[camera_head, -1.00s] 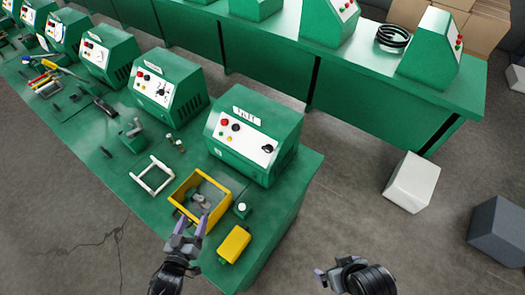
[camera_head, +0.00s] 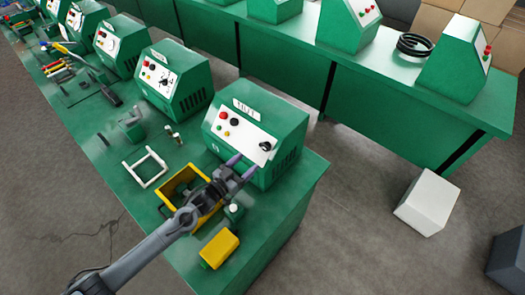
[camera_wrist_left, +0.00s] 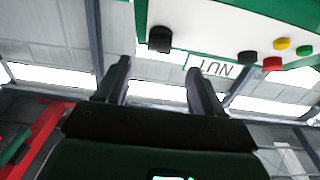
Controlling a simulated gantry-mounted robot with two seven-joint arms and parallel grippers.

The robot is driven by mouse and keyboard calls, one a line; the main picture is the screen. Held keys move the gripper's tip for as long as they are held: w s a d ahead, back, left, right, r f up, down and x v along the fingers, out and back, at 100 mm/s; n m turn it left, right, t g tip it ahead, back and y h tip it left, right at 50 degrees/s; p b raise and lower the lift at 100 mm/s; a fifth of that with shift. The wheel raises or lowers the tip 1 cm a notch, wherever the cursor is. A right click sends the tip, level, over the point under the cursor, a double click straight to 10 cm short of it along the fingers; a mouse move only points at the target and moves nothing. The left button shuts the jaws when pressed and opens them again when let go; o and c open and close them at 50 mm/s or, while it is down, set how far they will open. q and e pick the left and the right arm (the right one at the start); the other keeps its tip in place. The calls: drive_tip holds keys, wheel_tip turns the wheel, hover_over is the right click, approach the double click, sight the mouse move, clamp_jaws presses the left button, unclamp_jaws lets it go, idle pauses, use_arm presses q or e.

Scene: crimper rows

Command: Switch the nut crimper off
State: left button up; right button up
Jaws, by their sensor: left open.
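The nut crimper (camera_head: 289,130) is the green machine with a NUT label at the near end of the bench. Its white sloped panel (camera_head: 240,136) carries a red button (camera_head: 222,115), a black knob (camera_head: 234,122), small yellow and green buttons, and a black rotary switch (camera_head: 265,146) at the right. My left gripper (camera_head: 242,167) is open and empty, just in front of the panel's lower right, apart from the switch. In the left wrist view the picture is upside down; the switch (camera_wrist_left: 160,38) shows beyond the open fingers (camera_wrist_left: 157,70). My right gripper is out of view.
Below the arm are a yellow open bin (camera_head: 170,193), a small green block with a white top (camera_head: 234,210) and a yellow box (camera_head: 219,249). A white frame (camera_head: 146,166) lies to the left. More crimpers (camera_head: 175,84) stand along the row.

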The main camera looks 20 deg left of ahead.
sight(265, 147)
use_arm(q)
drive_tip(key=x, duration=0.8)
drive_tip(key=shift+w+d, duration=0.15)
drive_tip(key=shift+w, duration=0.2)
drive_tip(key=c, duration=1.1)
drive_tip(key=shift+o, duration=0.2)
